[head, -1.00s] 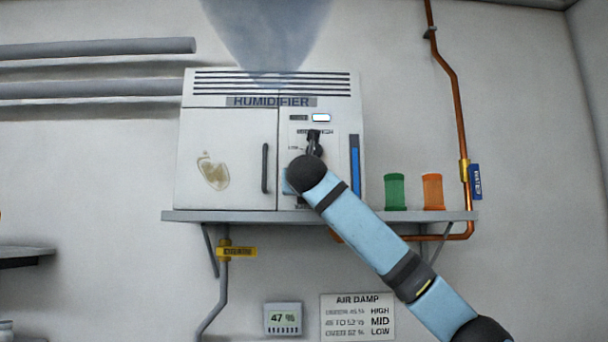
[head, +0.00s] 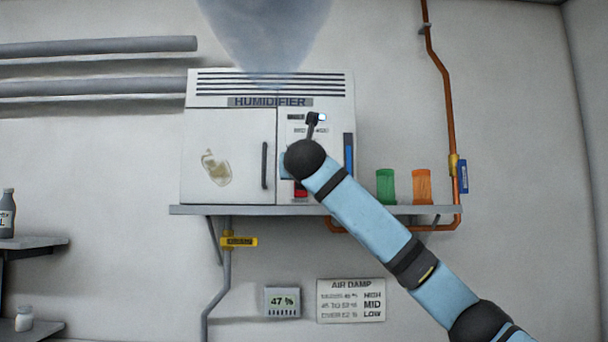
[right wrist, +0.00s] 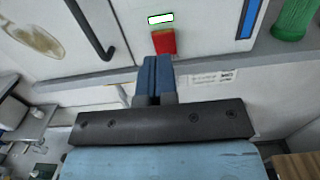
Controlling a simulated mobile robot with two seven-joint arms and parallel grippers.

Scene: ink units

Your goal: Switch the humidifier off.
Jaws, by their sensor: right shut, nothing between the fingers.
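The humidifier (head: 228,150) is a white cabinet on a wall shelf, with a bluish mist plume (head: 265,35) above its vents. The head view hides the fingers behind my arm. My left gripper is out of view.
The shelf (head: 385,210) carries a green container (head: 386,187) and an orange container (head: 421,187) right of the humidifier. A door handle (head: 265,165) stands left of the panel. A meter (head: 282,301) reads 47 %, beside an AIR DAMP sign (head: 351,300). A copper pipe runs at right.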

